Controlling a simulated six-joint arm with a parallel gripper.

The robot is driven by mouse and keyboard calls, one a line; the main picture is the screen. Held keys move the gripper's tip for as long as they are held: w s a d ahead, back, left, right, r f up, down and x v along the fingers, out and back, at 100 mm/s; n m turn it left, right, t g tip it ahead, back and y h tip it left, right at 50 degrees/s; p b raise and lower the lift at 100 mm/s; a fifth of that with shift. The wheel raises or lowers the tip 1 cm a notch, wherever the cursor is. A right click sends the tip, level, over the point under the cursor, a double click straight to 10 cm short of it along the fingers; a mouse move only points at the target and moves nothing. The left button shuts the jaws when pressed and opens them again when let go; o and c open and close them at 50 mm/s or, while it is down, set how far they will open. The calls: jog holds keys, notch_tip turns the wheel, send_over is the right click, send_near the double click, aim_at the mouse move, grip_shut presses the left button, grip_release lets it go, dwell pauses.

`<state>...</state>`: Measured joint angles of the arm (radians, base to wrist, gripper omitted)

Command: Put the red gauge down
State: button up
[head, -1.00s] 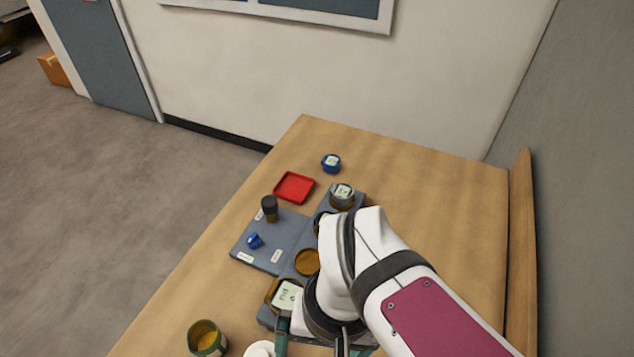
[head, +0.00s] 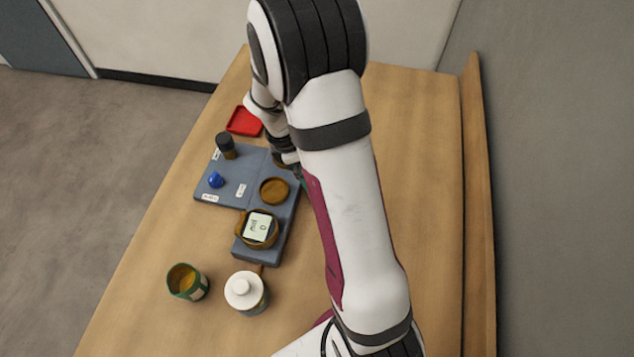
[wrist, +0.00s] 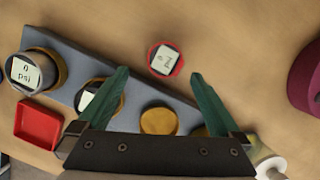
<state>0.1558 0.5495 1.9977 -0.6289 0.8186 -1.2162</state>
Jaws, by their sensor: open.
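The red gauge (wrist: 165,60), with a red rim and a white "psi" face, shows in the wrist view. It appears to lie on the bare wood just beside the long edge of the blue-grey rack (wrist: 66,60). My gripper (wrist: 158,74) is open, its two green fingers wide apart. The gauge is beyond the fingertips, between them in the picture and touching neither. In the head view my arm hides the red gauge and most of my gripper.
The rack holds gauges (wrist: 38,70) and a round amber disc (wrist: 158,121). A red tray (head: 244,121), black-topped cylinder (head: 226,146) and blue knob (head: 215,180) are at left. A green cup (head: 187,283) and white-capped bottle (head: 246,292) stand in front. The table's right side looks clear.

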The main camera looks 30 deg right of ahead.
jog(key=x, duration=0.6)
jog(key=shift+s+d+f, duration=0.15)
jog(key=shift+s+f, duration=0.15)
jog(key=shift+s, duration=0.15)
grip_shut()
jog(key=shift+r, duration=0.1)
